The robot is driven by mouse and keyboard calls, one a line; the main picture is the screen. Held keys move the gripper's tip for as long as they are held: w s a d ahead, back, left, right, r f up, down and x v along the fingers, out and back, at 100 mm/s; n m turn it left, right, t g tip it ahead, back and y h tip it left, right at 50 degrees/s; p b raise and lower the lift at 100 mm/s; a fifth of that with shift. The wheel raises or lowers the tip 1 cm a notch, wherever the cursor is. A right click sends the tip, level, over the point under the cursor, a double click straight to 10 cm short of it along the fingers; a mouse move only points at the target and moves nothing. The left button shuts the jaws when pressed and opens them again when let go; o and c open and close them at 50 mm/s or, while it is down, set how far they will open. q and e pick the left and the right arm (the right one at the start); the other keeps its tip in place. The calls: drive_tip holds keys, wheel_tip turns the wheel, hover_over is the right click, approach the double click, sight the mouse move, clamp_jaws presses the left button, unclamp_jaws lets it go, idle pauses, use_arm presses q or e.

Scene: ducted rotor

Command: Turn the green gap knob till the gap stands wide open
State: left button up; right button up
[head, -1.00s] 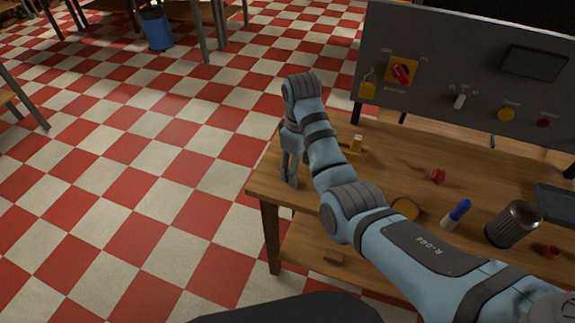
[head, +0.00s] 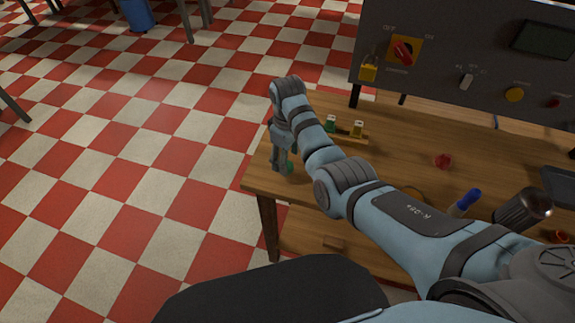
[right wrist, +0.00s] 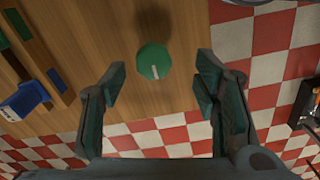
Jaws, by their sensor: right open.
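The green knob (right wrist: 154,62) shows in the right wrist view as a round cap with a white pointer line, above the wooden table top. My right gripper (right wrist: 163,70) is open and empty, with one finger to each side of the knob and a gap on both sides. In the head view my right gripper (head: 280,163) hangs pointing down at the table's left end. A bit of the green knob (head: 290,168) shows beside it, the rest hidden by the fingers. My left gripper is not in view.
A wooden rack holds a green block (head: 331,124) and a yellow block (head: 357,129) just behind my right arm. A grey panel (head: 440,50) with a red switch stands at the back. A red part (head: 443,161), a blue-capped marker (head: 467,200) and a dark cylinder (head: 522,209) lie further right.

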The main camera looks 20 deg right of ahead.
drive_tip(key=f, duration=0.2)
drive_tip(key=w+f+b, duration=0.1)
drive_tip(key=f, duration=0.1)
drive_tip(key=shift+d, duration=0.1)
drive_tip(key=shift+w+f, duration=0.35)
drive_tip(key=shift+f, duration=0.2)
drive_tip(key=shift+s+r, duration=0.2)
drive_tip(key=shift+s, duration=0.15)
drive_tip(key=shift+c, duration=1.4)
drive_tip(key=shift+r, duration=0.1)
drive_tip(key=c, duration=0.9)
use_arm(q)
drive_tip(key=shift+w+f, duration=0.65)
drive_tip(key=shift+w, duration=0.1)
use_arm(e)
drive_tip(key=shift+o, duration=0.2)
